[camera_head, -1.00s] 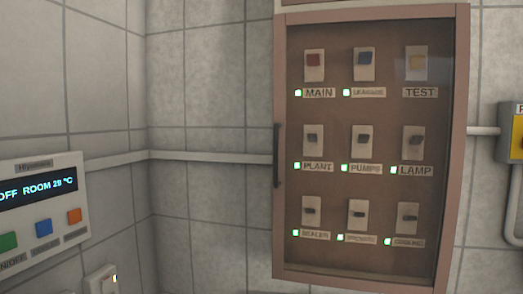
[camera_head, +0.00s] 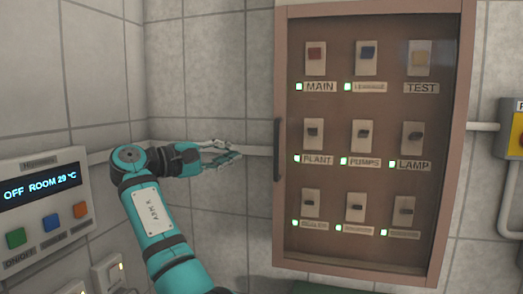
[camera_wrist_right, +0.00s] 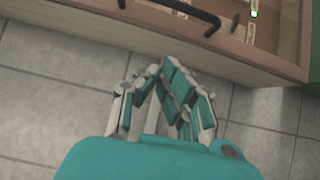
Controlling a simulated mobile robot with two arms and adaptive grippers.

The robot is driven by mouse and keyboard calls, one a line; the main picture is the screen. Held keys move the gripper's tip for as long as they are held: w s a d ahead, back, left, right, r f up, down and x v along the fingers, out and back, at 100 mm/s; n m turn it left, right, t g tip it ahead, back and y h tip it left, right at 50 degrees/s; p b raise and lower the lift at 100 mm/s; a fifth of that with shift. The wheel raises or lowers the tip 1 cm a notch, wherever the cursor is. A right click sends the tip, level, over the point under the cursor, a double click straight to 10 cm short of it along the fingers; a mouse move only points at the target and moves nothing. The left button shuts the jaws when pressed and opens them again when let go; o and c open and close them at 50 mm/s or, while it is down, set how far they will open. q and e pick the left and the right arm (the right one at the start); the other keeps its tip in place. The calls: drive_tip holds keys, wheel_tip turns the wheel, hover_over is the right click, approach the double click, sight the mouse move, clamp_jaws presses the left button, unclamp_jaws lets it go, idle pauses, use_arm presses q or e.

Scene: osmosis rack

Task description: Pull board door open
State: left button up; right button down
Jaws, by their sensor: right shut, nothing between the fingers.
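The board door (camera_head: 350,185) is a brown-framed panel with a dark see-through front. It looks shut. Its black upright bar handle (camera_head: 277,150) is on the left edge of the frame. My right gripper (camera_head: 238,155) is to the left of the handle, at about mid-handle height in the head view, apart from it. Its fingers are shut and empty. In the right wrist view the fingers (camera_wrist_right: 163,72) come together below the door frame (camera_wrist_right: 250,68), and the black handle (camera_wrist_right: 195,11) shows above them at the top. My left gripper is not in view.
Behind the door are rows of labelled switches with lit indicators. A white control panel (camera_head: 45,205) with coloured buttons is on the left wall. A pipe (camera_head: 255,150) runs along the tiled wall behind my right gripper.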

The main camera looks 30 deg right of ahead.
drive_tip(key=s+d+p, duration=0.2)
drive_tip(key=d+p, duration=0.1)
drive_tip(key=d, duration=0.3)
drive_tip(key=shift+s+d+p, duration=0.4)
drive_tip(key=shift+d+f, duration=0.1)
